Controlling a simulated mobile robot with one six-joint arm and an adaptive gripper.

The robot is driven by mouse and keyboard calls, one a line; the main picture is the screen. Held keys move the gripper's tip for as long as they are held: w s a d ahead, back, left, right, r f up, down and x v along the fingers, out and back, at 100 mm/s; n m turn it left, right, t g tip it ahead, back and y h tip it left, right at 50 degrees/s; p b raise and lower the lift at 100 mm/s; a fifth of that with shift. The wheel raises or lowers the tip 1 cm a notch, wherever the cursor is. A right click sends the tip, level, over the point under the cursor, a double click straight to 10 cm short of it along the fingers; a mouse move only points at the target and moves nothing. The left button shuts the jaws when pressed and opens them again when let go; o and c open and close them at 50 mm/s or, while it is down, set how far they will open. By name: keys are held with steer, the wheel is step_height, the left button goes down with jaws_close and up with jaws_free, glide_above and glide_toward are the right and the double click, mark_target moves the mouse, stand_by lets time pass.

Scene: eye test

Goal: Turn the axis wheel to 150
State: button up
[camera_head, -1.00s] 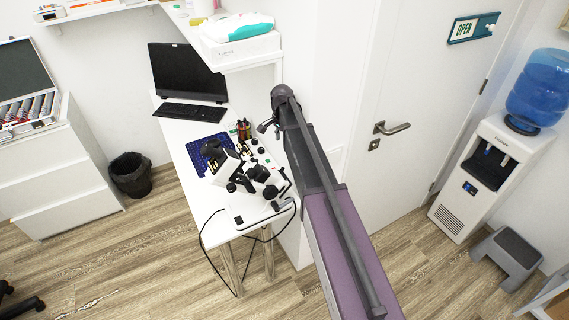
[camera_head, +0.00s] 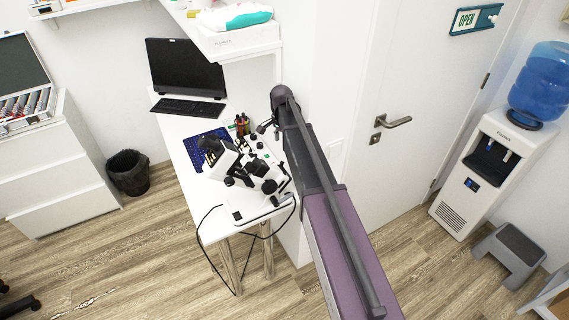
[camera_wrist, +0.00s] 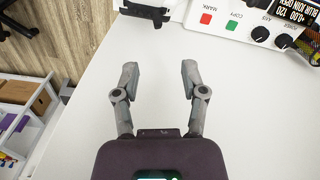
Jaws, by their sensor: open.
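My gripper (camera_wrist: 160,78) is open and empty, its two grey fingers apart over bare white desk. A white panel at the top right of the wrist view carries a black knob (camera_wrist: 260,34), beside small lettering that seems to read AXIS. A second black knob (camera_wrist: 283,42) sits right of it. A dark display (camera_wrist: 290,12) shows slanted text that seems to include 120. The fingers are below and left of the knobs in the picture, apart from them. In the head view the black-and-white instrument (camera_head: 262,172) stands on the desk; its knobs are too small to read.
The panel also has a red button (camera_wrist: 206,18) and a green button (camera_wrist: 231,25). A black part (camera_wrist: 145,10) lies beyond the fingers. The white desk (camera_head: 225,225) holds a blue mat (camera_head: 195,147), keyboard (camera_head: 188,107) and monitor (camera_head: 185,67). Cables hang off its front.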

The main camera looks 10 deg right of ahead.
mark_target(282, 164)
steer(key=shift+f+b, duration=4.85)
steer(key=shift+f, duration=0.3)
